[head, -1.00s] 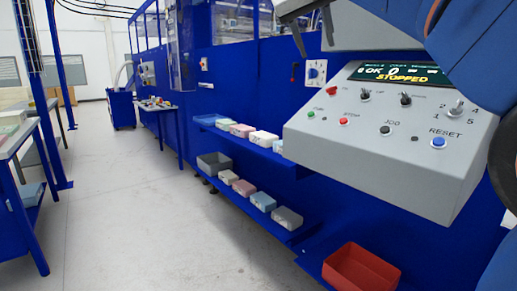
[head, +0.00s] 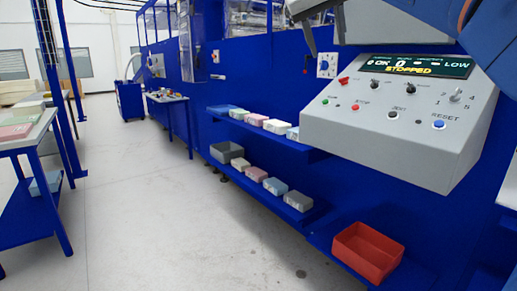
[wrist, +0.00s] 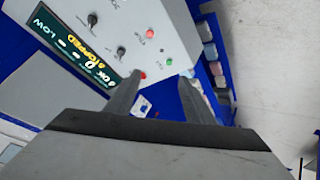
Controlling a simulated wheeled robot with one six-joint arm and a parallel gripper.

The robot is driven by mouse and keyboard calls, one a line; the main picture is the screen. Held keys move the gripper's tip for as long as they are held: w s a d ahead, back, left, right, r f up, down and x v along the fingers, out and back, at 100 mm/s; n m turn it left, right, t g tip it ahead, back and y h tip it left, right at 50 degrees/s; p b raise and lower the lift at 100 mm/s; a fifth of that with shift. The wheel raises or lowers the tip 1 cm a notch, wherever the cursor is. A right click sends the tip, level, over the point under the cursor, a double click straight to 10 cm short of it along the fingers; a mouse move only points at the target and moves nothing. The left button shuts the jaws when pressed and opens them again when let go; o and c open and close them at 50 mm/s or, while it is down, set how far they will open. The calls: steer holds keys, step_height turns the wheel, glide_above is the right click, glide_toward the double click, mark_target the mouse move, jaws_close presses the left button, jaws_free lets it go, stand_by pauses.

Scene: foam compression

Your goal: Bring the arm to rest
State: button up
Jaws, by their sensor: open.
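My gripper (wrist: 158,77) is open, with its two fingers apart and nothing between them in the wrist view. The grey control panel (head: 390,135) slopes out from the blue machine. Its display (head: 417,67) reads STOPPED, with LOW at its right end. The panel also shows in the wrist view (wrist: 150,15), tilted, behind and above the fingertips.
A red bin (head: 366,252) stands low below the panel. Two blue shelves (head: 300,217) hold several foam blocks and a grey bin (head: 227,152). A blue table (head: 30,215) stands at the left. The floor (head: 150,210) between is clear.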

steer(key=s+d+f+g+y, duration=0.1)
steer(key=s+d+f, duration=0.2)
steer(key=s+f, duration=0.35)
steer(key=s+d+f+n+y, duration=0.1)
steer(key=s+d+f, duration=0.25)
steer(key=f, duration=0.55)
steer(key=s+d+f+g, duration=0.1)
steer(key=s+d+f, duration=0.3)
steer(key=f, duration=0.4)
steer(key=s+f+y, duration=0.1)
steer(key=s+f, duration=0.4)
steer(key=f, duration=0.4)
steer(key=s+d+f+m+y, duration=0.1)
steer(key=s+f, duration=0.5)
steer(key=f, duration=0.3)
steer(key=s+f+g, duration=0.1)
steer(key=s+f, duration=0.4)
steer(key=f, duration=0.4)
steer(key=shift+s+d+f+y, duration=0.25)
steer(key=shift+s+d+y, duration=0.05)
steer(key=shift+s+y, duration=0.1)
